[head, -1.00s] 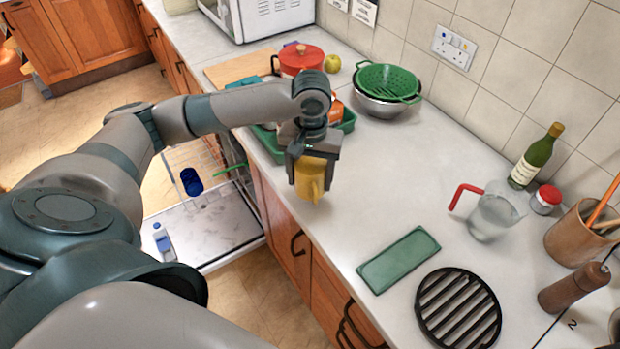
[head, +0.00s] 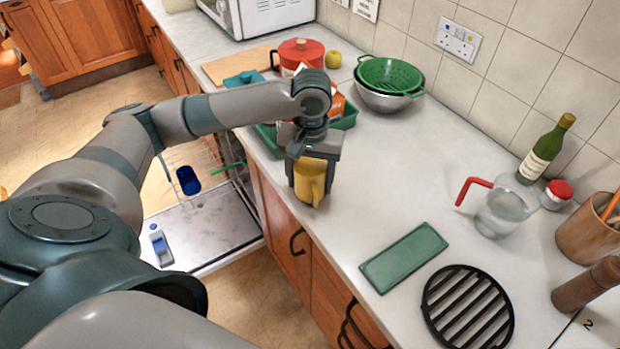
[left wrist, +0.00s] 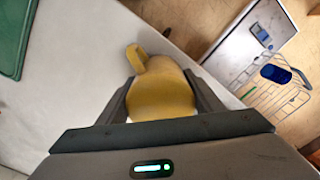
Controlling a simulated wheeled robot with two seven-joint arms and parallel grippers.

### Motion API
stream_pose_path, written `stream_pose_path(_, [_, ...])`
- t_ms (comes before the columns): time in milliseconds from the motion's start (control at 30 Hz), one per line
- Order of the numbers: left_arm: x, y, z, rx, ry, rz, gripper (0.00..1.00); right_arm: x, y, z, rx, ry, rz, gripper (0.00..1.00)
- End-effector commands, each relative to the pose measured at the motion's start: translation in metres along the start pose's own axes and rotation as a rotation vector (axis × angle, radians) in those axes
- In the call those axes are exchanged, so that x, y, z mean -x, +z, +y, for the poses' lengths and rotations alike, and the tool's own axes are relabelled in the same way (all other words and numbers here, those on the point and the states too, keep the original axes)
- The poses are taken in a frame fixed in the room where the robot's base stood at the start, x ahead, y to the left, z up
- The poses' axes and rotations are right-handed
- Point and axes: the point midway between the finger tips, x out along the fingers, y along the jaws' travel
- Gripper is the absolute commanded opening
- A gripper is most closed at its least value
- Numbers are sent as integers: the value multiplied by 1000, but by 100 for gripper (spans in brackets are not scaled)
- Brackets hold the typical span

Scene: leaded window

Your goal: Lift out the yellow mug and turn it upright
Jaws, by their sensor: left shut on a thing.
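The yellow mug (head: 309,184) is held between the fingers of my left gripper (head: 312,160), above the front edge of the worktop. In the head view its handle is on the side towards the camera. In the left wrist view the mug (left wrist: 160,92) sits between the two dark fingers of my left gripper (left wrist: 160,105), with its handle pointing to the upper left. No opening of the mug shows, so I cannot tell which way up it is. My right gripper is in neither view.
An open dishwasher door (head: 215,232) and rack with a dark blue cup (head: 188,181) lie below left. The worktop (head: 400,195) is clear right of the mug. A green mat (head: 404,257), black trivet (head: 467,308), glass jug (head: 502,212) and colander (head: 390,76) stand around.

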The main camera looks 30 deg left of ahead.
Motion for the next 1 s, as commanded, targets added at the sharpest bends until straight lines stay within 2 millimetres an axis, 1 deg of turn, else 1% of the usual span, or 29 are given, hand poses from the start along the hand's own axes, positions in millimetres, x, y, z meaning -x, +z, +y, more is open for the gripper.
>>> stream_pose_path(733, [-10,0,0,0,1,1,29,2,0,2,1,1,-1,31])
stream_pose_path(767, [-9,0,0,0,1,1,67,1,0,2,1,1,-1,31])
stream_pose_path(800, [-9,0,0,0,1,1,77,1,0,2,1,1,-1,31])
stream_pose_path(833, [-9,0,0,0,1,1,82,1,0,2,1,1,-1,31])
stream_pose_path(1000, [-9,0,0,0,1,0,82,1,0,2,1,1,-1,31])
